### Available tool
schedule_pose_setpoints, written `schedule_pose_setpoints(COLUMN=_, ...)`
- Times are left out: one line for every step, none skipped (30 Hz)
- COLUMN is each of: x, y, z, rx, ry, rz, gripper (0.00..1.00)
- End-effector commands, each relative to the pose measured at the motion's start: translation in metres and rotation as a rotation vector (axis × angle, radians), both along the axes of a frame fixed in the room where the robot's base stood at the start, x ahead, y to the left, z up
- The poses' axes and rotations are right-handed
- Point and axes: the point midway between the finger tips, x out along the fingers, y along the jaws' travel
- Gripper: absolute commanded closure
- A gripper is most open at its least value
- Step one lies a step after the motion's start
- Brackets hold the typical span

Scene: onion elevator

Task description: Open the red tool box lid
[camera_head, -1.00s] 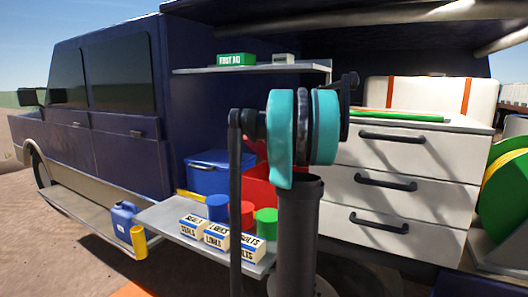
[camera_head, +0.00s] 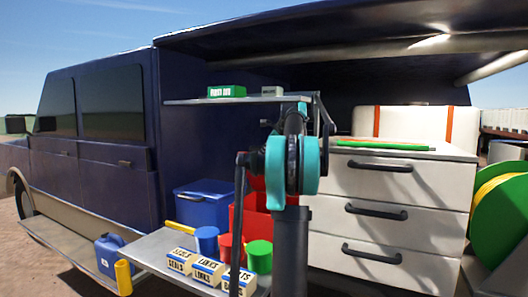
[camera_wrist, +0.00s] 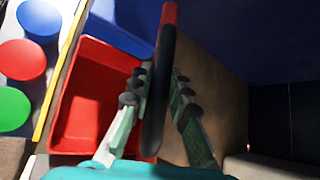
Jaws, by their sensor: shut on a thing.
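The red tool box (camera_head: 262,222) stands at the inner end of the grey side shelf, partly hidden by my arm. A red part (camera_head: 257,184), apparently its raised lid, shows above it. In the wrist view, the box (camera_wrist: 95,95) is open at the top and its empty-looking inside shows. My gripper (camera_wrist: 160,72) is to the right of this opening, its two fingers closed around a long dark bar (camera_wrist: 160,55) with a red end. The bar looks like the lid's handle or edge. In the head view my arm hides the fingers.
On the side shelf (camera_head: 150,250) are blue, red and green cups (camera_head: 259,256), small labelled boxes (camera_head: 208,270) and a blue box (camera_head: 202,204). An upper shelf (camera_head: 235,101) holds a first aid box. White drawers (camera_head: 385,210) stand at right, close to my arm.

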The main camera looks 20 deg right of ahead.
Motion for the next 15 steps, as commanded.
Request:
schedule_pose_setpoints(x=0.0002, y=0.0002, z=0.0001, rx=0.0, ry=0.0, rz=0.0, gripper=1.0)
schedule_pose_setpoints(x=0.0002, y=0.0002, z=0.0001, rx=-0.001, ry=0.0, rz=0.001, gripper=1.0)
schedule_pose_setpoints(x=0.0002, y=0.0002, z=0.0001, rx=-0.001, ry=0.0, rz=0.001, gripper=1.0)
schedule_pose_setpoints(x=0.0001, y=0.0003, z=0.0001, rx=0.0, ry=0.0, rz=0.0, gripper=1.0)
schedule_pose_setpoints(x=0.0001, y=0.0003, z=0.0001, rx=-0.001, ry=0.0, rz=0.001, gripper=1.0)
schedule_pose_setpoints(x=0.0002, y=0.0003, z=0.0, rx=0.0, ry=0.0, rz=0.0, gripper=0.81)
schedule_pose_setpoints(x=0.0002, y=0.0004, z=0.0001, rx=-0.001, ry=0.0, rz=0.001, gripper=0.78)
schedule_pose_setpoints(x=0.0002, y=0.0004, z=0.0001, rx=-0.001, ry=0.0, rz=0.001, gripper=0.74)
schedule_pose_setpoints(x=0.0002, y=0.0004, z=0.0, rx=-0.001, ry=0.0, rz=0.001, gripper=0.69)
schedule_pose_setpoints(x=0.0002, y=0.0004, z=0.0, rx=0.0, ry=0.0, rz=0.0, gripper=0.65)
schedule_pose_setpoints(x=0.0002, y=0.0004, z=0.0, rx=0.0, ry=0.0, rz=0.0, gripper=0.61)
schedule_pose_setpoints(x=0.0002, y=0.0004, z=0.0, rx=0.0, ry=0.0, rz=0.0, gripper=0.61)
schedule_pose_setpoints(x=0.0002, y=0.0004, z=0.0, rx=0.0, ry=0.0, rz=0.0, gripper=0.61)
schedule_pose_setpoints(x=0.0001, y=0.0003, z=-0.0001, rx=0.0, ry=0.0, rz=0.0, gripper=0.61)
schedule_pose_setpoints(x=0.0001, y=0.0003, z=-0.0001, rx=0.0, ry=0.0, rz=0.0, gripper=0.61)
